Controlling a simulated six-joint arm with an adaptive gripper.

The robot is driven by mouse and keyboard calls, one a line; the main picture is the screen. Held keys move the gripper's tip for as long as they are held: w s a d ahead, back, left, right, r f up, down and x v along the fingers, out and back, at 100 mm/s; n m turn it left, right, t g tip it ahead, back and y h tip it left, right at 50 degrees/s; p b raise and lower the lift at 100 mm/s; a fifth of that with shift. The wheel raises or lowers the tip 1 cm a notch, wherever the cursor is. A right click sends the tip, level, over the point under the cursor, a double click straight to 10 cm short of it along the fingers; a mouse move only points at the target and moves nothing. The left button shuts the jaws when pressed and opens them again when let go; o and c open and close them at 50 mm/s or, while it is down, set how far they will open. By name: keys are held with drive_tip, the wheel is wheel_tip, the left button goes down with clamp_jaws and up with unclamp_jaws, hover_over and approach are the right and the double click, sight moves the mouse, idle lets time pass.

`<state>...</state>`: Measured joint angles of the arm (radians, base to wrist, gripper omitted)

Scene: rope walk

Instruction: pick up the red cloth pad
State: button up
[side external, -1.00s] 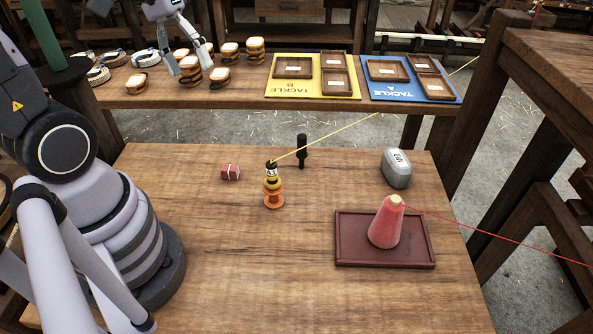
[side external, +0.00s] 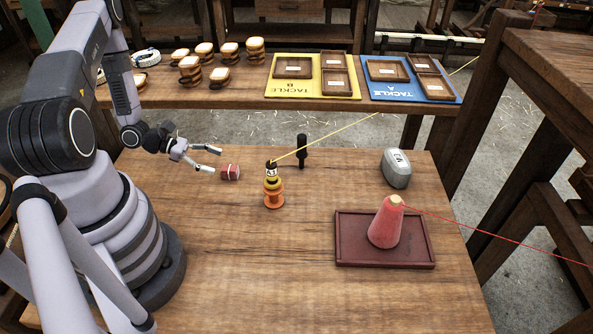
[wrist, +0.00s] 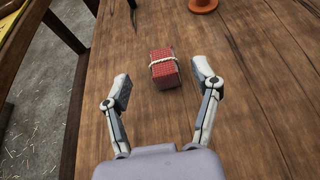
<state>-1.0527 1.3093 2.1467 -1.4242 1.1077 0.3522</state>
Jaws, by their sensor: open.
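The red cloth pad (side external: 230,172) is a small red block with a pale band around it, lying on the near wooden table left of the yellow and orange spool. In the wrist view the pad (wrist: 164,69) lies just beyond the fingertips, roughly centred between them. My gripper (side external: 213,160) is open and empty, low over the table at the pad's left side in the side view. In the wrist view my gripper (wrist: 160,84) shows both fingers spread wide, with bare table between them and no finger touching the pad.
An orange-based spool (side external: 273,188) with a yellow line stands right of the pad. Farther right are a black peg (side external: 302,150), a grey weight (side external: 396,169) and a red cone on a dark red tray (side external: 344,259). The table's front is clear.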

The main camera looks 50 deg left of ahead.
sight(230, 168)
drive_tip(key=shift+d+f, duration=0.15)
drive_tip(key=shift+f, duration=0.2)
drive_tip(key=x, duration=0.7)
drive_tip(key=shift+w, duration=0.1)
drive_tip(key=shift+c, duration=0.4)
drive_tip(key=c, duration=1)
